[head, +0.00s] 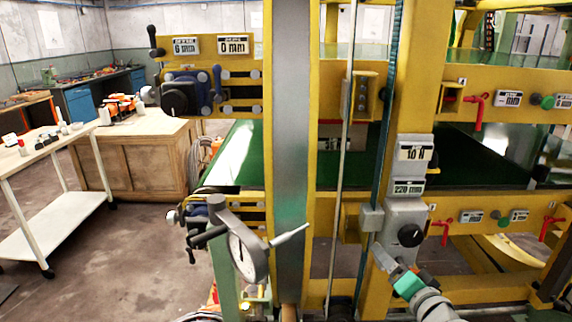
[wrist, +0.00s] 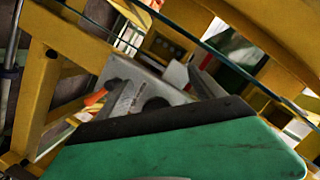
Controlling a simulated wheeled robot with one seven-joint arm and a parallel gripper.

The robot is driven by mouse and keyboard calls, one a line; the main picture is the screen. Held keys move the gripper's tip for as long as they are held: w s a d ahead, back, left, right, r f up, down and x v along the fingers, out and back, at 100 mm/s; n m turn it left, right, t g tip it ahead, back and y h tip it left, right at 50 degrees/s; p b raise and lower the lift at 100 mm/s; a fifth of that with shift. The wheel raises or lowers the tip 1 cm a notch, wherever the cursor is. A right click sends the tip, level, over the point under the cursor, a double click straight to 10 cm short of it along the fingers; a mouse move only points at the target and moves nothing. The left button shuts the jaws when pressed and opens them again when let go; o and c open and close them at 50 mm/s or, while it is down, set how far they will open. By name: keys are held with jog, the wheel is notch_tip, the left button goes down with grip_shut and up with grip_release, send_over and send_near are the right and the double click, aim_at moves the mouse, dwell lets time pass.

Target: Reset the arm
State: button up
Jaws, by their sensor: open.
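My gripper (head: 401,265) is at the lower right of the head view, with its green body (head: 408,286) just below a grey control box (head: 405,215). Its jaws are open and I see nothing between them. The box carries a black knob (head: 410,235) and labels (head: 411,153) reading about 10 N and 220 mm. In the wrist view the green body (wrist: 190,150) fills the bottom, and the grey box (wrist: 170,72) with a dark round knob (wrist: 155,104) lies close beyond the fingers. I cannot tell whether the fingers touch the box.
The yellow machine frame (head: 415,65) surrounds the gripper closely. A round dial gauge (head: 242,255) with a handle stands to the left. Red levers (head: 478,110) line the right beams. A wooden cabinet (head: 140,150) and white cart (head: 60,225) stand left, with open floor (head: 110,260) near them.

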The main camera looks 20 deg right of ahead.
jog(key=w+a+f+n+g+y+p, duration=0.1)
jog(key=a+f+n+g+y+p, duration=0.15)
jog(key=a, duration=0.45)
jog(key=w+a+f+n+g+y+p, duration=0.1)
jog(key=a+n+g, duration=0.3)
jog(key=a, duration=0.4)
jog(key=s+a+r+n+g+h+p, duration=0.2)
jog(key=s+a+r+n+g+p, duration=0.1)
jog(key=s+a+g, duration=0.3)
jog(key=s+a+n, duration=0.1)
jog(key=s+a, duration=0.1)
jog(key=s, duration=0.1)
jog(key=shift+a+r+p, duration=0.25)
jog(key=shift+r+p, duration=0.1)
dwell(1.5)
